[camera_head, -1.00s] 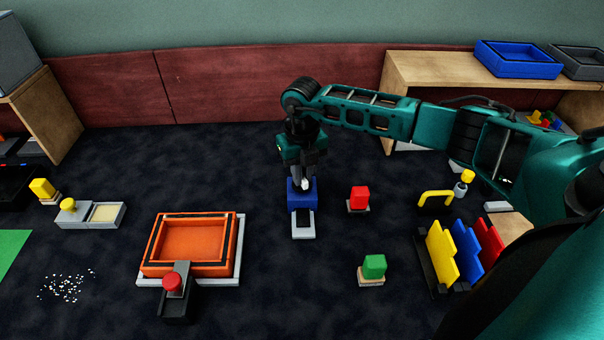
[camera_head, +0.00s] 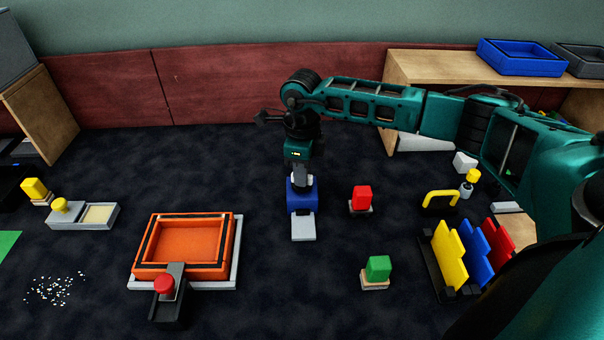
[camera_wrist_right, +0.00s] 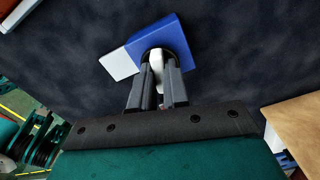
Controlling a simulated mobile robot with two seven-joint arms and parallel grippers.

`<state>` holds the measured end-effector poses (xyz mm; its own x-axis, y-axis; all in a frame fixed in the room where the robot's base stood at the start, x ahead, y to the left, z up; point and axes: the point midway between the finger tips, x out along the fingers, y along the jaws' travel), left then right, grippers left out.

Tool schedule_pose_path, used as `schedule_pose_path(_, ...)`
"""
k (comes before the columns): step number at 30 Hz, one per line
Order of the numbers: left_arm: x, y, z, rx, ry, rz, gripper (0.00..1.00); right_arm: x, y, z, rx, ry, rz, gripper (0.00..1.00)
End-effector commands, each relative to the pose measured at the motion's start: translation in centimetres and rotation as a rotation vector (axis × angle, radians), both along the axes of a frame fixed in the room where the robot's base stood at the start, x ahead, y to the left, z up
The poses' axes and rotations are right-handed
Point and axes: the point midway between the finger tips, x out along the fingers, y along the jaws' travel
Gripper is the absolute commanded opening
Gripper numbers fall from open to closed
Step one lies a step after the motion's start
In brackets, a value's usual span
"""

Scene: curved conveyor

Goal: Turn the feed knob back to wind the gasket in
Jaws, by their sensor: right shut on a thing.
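The blue feeder box (camera_head: 301,202) stands on the dark table in the middle of the head view. The white knob (camera_wrist_right: 157,61) is on its face and sits between the fingers of my right gripper (camera_head: 301,180). The fingers are shut on the knob, and they also show in the wrist view (camera_wrist_right: 159,75). A pale plate (camera_head: 303,230) extends from the front of the box and looks bare. No black gasket strip shows on it. My left gripper is out of view.
A red block (camera_head: 361,197) and a green block (camera_head: 378,267) stand right of the feeder. An orange tray (camera_head: 142,260) with a red-knobbed black part (camera_head: 165,290) is to the left. Yellow, blue and red panels (camera_head: 447,262) stand at right. Table behind the feeder is clear.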

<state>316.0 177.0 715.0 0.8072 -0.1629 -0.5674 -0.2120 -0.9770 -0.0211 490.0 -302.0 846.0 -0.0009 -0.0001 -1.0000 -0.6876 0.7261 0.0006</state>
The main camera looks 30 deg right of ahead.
Motion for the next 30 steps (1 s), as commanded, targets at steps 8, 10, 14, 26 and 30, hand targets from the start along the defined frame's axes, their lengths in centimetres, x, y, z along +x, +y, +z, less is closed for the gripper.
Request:
schedule_pose_path(8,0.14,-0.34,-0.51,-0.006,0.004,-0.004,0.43,0.07,-0.02,0.03,0.000,-0.003,0.177,0.00)
schedule_pose_path(10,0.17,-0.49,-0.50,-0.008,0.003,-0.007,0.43,0.06,0.00,0.04,0.000,-0.003,0.208,0.00)
schedule_pose_path(14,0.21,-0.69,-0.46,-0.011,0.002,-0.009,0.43,0.06,0.01,0.06,0.001,-0.002,0.247,0.00)
schedule_pose_path(26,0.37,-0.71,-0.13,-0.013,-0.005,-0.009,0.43,0.06,0.02,0.12,0.000,-0.003,0.281,0.00)
schedule_pose_path(30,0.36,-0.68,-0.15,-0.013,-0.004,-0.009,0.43,0.08,0.02,0.13,0.000,-0.003,0.281,0.00)
